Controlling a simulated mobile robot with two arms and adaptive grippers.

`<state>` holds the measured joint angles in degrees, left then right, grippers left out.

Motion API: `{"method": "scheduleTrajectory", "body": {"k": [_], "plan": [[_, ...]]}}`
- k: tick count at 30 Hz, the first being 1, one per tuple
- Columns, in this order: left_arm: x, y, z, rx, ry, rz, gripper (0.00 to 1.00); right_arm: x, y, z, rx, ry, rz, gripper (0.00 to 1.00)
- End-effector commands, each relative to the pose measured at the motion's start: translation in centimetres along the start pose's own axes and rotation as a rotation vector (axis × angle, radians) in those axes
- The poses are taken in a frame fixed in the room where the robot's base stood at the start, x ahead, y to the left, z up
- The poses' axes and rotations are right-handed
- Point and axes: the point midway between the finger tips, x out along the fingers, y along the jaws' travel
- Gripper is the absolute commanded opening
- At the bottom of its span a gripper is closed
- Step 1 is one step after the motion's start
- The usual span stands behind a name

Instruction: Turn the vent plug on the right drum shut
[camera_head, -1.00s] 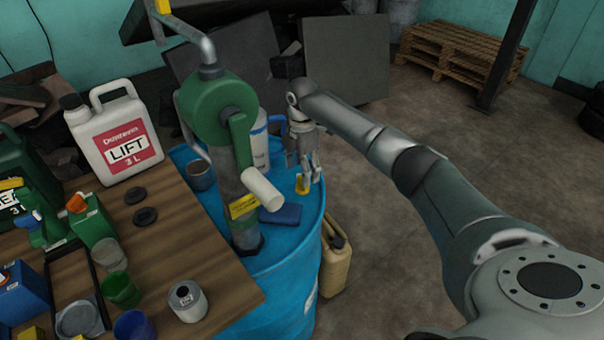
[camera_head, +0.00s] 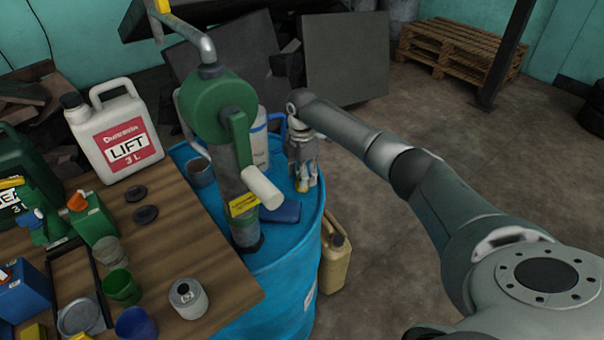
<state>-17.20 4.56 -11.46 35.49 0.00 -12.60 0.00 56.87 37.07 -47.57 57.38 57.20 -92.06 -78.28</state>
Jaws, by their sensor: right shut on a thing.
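The blue drum (camera_head: 278,270) stands beside the wooden table, with a green hand pump (camera_head: 222,112) mounted on its top. The yellow vent plug (camera_head: 302,186) sits on the drum top near the right rim, mostly hidden by my right gripper. My right gripper (camera_head: 304,184) points down over it, its fingers shut on the vent plug. The plug's exact turn angle is too small to tell. My left gripper is not in view.
The pump's pale crank handle (camera_head: 262,188), a blue cloth or pad (camera_head: 280,212), a grey mug (camera_head: 200,172) and a white-and-blue bottle (camera_head: 260,145) are close by on the drum. A tan jerrycan (camera_head: 335,258) stands right of the drum.

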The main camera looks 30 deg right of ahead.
Motion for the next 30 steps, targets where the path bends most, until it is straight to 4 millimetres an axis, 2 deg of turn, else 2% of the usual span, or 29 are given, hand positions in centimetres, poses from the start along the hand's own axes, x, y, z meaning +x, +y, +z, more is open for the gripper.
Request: {"method": "scheduleTrajectory", "body": {"k": [8,14,30], "plan": [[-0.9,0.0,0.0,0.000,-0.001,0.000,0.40,-0.2,0.0,0.0,0.054,0.001,-0.001,0.19],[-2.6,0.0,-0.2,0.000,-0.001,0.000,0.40,-0.4,0.0,-0.1,0.176,0.002,-0.002,0.19],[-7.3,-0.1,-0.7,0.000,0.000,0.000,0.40,-0.4,0.0,-0.1,0.680,0.002,-0.003,0.19]]}}
